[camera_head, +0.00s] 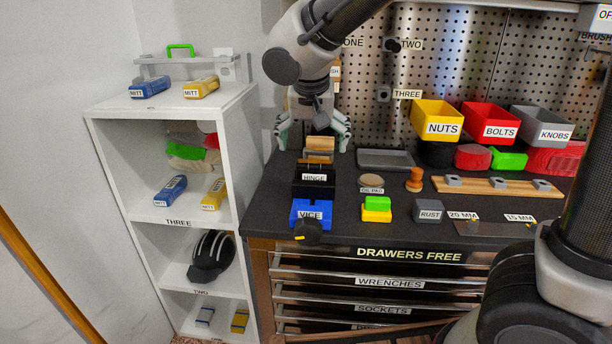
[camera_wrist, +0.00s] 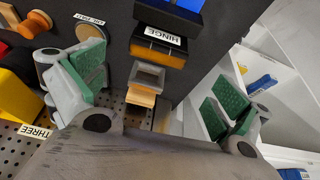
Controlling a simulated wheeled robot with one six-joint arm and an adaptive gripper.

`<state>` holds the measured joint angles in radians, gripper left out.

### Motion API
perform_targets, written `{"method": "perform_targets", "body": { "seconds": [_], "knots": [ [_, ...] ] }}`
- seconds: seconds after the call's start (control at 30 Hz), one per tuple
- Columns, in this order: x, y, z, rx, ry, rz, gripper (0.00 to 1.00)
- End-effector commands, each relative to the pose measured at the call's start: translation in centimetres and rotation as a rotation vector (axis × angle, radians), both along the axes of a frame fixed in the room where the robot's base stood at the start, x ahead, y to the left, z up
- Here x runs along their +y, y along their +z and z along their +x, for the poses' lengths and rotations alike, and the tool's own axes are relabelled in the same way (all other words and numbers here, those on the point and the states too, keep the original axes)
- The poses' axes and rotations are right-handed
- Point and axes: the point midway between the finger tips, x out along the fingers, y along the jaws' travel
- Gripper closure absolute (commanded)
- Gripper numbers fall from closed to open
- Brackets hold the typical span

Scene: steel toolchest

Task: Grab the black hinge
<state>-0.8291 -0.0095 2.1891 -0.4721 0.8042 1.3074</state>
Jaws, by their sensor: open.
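The black hinge (camera_head: 315,188), a dark block labelled HINGE, sits on the dark worktop at its left end, behind the blue vice (camera_head: 304,208). In the wrist view the labelled hinge (camera_wrist: 152,44) lies near the top centre, with an orange strip along one side. My gripper (camera_head: 313,135) points down, its fingers spread wide around the space over a wooden block (camera_head: 320,143) just behind the hinge.
A grey piece (camera_wrist: 147,75) lies between the hinge and the wooden block. An oil pad (camera_head: 371,182), a grey tray (camera_head: 385,159) and a wooden stamp-like piece (camera_head: 414,180) stand to the right. A white shelf (camera_head: 170,106) rises at the left. A pegboard (camera_head: 450,60) closes the back.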

Motion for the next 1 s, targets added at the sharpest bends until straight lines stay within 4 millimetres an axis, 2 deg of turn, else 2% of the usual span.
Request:
{"method": "perform_targets", "body": {
  "seconds": [0.53, 0.83, 1.0],
  "knots": [
    [-0.7, -6.8, 2.0, 0.002, -0.019, 0.004, 0.0],
    [-0.7, -7.3, 2.2, 0.0, -0.017, 0.007, 0.0],
    [-0.7, -7.3, 2.2, 0.0, -0.017, 0.007, 0.31]
  ]
}}
